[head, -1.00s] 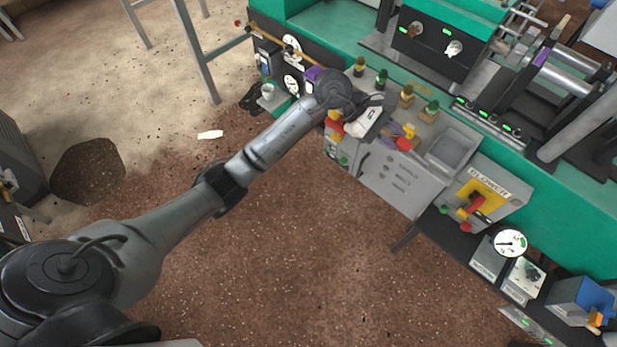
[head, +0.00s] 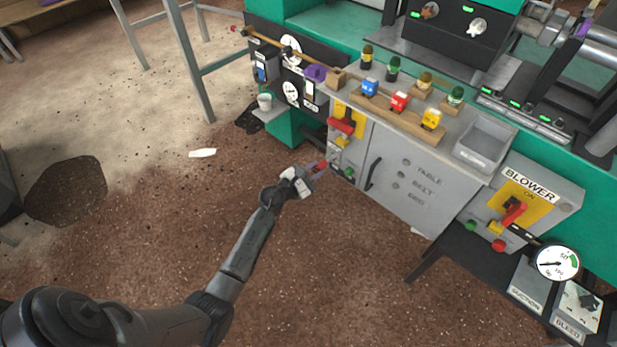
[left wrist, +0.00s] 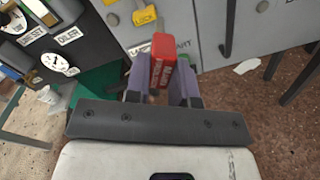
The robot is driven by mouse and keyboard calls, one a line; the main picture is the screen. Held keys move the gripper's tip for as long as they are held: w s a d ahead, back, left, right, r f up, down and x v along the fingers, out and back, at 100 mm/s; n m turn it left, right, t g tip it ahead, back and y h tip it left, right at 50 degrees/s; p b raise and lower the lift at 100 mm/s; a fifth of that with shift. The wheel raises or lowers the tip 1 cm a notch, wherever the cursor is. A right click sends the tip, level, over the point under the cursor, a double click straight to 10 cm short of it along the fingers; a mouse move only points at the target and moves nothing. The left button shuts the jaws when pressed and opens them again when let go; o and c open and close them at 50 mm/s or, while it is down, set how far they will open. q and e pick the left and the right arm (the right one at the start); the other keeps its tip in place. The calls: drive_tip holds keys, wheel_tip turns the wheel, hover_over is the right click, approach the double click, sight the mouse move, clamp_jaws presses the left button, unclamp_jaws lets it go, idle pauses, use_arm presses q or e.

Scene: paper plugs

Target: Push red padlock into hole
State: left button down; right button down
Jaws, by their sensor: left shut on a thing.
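My left gripper (head: 316,170) is shut on a red padlock (left wrist: 163,60), a block with pale lettering held upright between the purple-grey fingers (left wrist: 160,85) in the left wrist view. In the head view the padlock (head: 320,166) shows small at the fingertips, held in front of the grey cabinet, below the yellow switch plate. A yellow lock tab (left wrist: 146,16) is ahead of and above the padlock in the left wrist view, apart from it; it also shows in the head view (head: 341,142). I cannot make out the hole. My right gripper is not in view.
A wooden rack (head: 388,118) on the counter holds a blue padlock (head: 370,87), another red one (head: 399,102) and a yellow one (head: 431,118). A red switch handle (head: 341,126) sits above the tab. A cabinet handle (head: 372,173) sticks out to the right.

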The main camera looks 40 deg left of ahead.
sight(328, 160)
use_arm(q)
drive_tip(key=shift+s+a+f+n+y, duration=0.2)
drive_tip(key=shift+a+f+y, duration=0.1)
drive_tip(key=shift+a+f, duration=0.15)
drive_tip(key=shift+s+a+f+n+y, duration=0.1)
drive_tip(key=shift+a+f+n+y, duration=0.1)
drive_tip(key=shift+a+f+y, duration=0.25)
drive_tip(key=shift+d+f, duration=0.1)
drive_tip(key=w+b, duration=0.1)
drive_tip(key=w, duration=0.2)
drive_tip(key=shift+w, duration=0.15)
drive_tip(key=shift+w+b, duration=0.6)
drive_tip(key=shift+w, duration=0.55)
